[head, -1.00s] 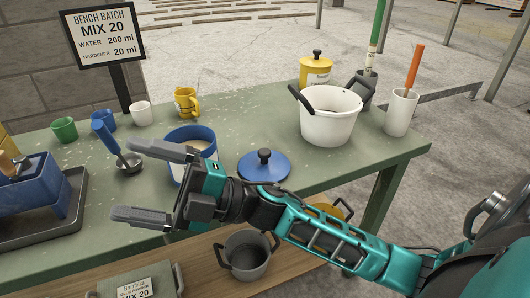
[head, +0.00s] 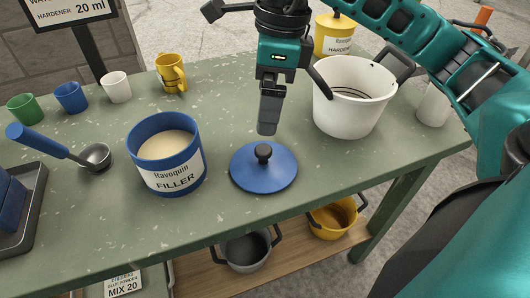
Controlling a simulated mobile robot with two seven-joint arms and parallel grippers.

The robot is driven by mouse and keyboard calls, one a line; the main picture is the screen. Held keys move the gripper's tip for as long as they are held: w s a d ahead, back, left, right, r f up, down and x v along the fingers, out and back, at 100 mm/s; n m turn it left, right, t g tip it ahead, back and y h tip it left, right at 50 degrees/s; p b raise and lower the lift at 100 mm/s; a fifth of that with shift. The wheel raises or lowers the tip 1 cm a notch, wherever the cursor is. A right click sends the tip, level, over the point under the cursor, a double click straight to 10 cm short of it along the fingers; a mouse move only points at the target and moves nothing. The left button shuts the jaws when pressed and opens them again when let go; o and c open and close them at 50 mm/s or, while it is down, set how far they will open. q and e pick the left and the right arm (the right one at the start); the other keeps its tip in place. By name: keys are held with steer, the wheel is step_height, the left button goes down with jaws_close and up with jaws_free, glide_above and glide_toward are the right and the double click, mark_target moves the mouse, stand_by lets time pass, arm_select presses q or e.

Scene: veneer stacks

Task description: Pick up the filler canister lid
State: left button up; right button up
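The blue filler canister lid (head: 250,174) lies flat on the green bench with its black knob (head: 263,152) upward. Left of it stands the blue filler canister (head: 168,178), open, labelled FILLER, with cream-coloured filler inside. My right gripper (head: 267,128) points down just behind the lid in the head view, its tip a little above the knob in the picture. I see its fingers edge-on, so the gap between them is hidden. Nothing shows in it. My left gripper is out of view.
A white two-handled pot (head: 345,108) stands right of the gripper, with a yellow canister (head: 333,38) behind. A blue-handled ladle (head: 93,157) lies left of the filler canister. Several cups line the back left. The bench (head: 220,215) is clear in front of the lid.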

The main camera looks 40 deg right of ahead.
mark_target(264, 149)
steer(key=f, duration=0.5)
steer(key=f+b, duration=0.1)
steer(key=f, duration=0.1)
steer(key=shift+w+a+f, duration=0.15)
steer(key=shift+a, duration=0.2)
steer(key=shift+w+f, duration=0.2)
steer(key=shift+f, duration=2.45)
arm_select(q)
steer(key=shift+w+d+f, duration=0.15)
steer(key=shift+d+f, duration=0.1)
arm_select(e)
steer(key=shift+c, duration=0.4)
steer(key=c, duration=1)
steer(key=shift+r, duration=0.1)
